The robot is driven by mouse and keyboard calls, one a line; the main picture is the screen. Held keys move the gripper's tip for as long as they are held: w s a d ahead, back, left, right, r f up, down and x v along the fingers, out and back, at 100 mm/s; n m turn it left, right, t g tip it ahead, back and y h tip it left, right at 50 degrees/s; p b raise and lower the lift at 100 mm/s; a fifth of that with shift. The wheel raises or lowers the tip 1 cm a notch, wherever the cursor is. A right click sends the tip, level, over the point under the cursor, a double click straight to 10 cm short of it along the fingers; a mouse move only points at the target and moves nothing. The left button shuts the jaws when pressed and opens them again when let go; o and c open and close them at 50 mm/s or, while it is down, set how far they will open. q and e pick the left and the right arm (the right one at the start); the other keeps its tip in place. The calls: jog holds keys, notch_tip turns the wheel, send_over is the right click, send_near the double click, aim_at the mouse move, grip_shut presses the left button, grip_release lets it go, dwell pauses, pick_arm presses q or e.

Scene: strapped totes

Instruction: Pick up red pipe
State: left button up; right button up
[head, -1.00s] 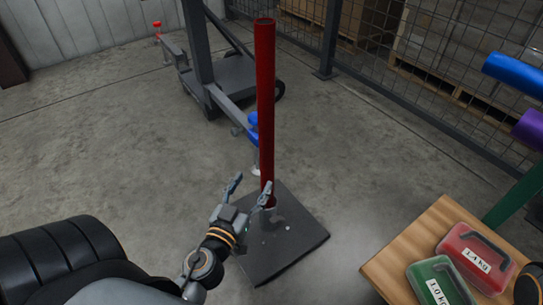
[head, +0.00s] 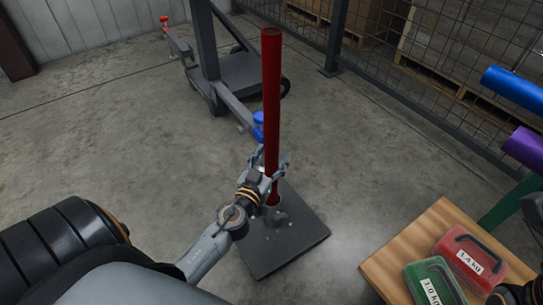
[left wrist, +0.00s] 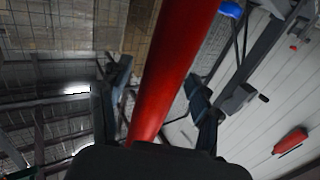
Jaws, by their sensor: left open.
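The red pipe (head: 271,90) stands upright in a holder on a dark square base plate (head: 305,238) on the floor. My left gripper (head: 273,166) is at the lower part of the pipe, its fingers open on either side of it. In the left wrist view the red pipe (left wrist: 174,65) passes between the two spread fingers of the left gripper (left wrist: 158,95). A gap shows between each finger and the pipe.
A wooden table (head: 405,250) at the lower right bears a red case (head: 470,258) and a green case (head: 435,283). Blue (head: 515,88) and purple (head: 525,148) tubes stick in at the right. A wheeled cart (head: 235,78) stands behind the pipe. Wire fencing (head: 440,75) runs behind.

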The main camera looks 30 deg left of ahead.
pick_arm(q)
grip_shut()
jog(key=shift+r, duration=0.15)
